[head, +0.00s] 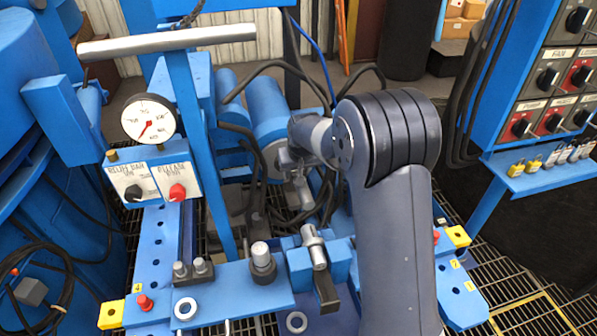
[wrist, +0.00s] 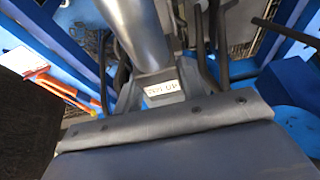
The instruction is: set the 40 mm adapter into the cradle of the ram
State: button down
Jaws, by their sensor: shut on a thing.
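In the head view my gripper (head: 298,178) is at the end of the arm, above the near blue beam and in front of the blue cylinders. It is shut on a pale metal piece, which I take to be the adapter (head: 304,194); its lower end hangs below the jaws. In the wrist view a smooth silver cylinder (wrist: 140,35) rises from a grey block with a small white lettered label (wrist: 161,87). A wide grey padded part fills the foreground there and hides the grip. A blue cylinder (head: 266,108), perhaps the ram, lies behind the gripper. I cannot make out its cradle.
A blue beam (head: 225,288) crosses the front, with metal pegs (head: 262,262), rings (head: 185,308) and a blue block holding a metal rod (head: 314,248). A gauge (head: 149,118) and switch panel stand left. Black hoses loop behind the gripper. A control panel (head: 550,90) is right.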

jog(key=shift+f+b, duration=2.05)
jog(key=shift+f, duration=0.75)
jog(key=shift+w+a, duration=0.25)
jog(key=shift+f+b, duration=0.3)
jog(key=shift+f, duration=0.95)
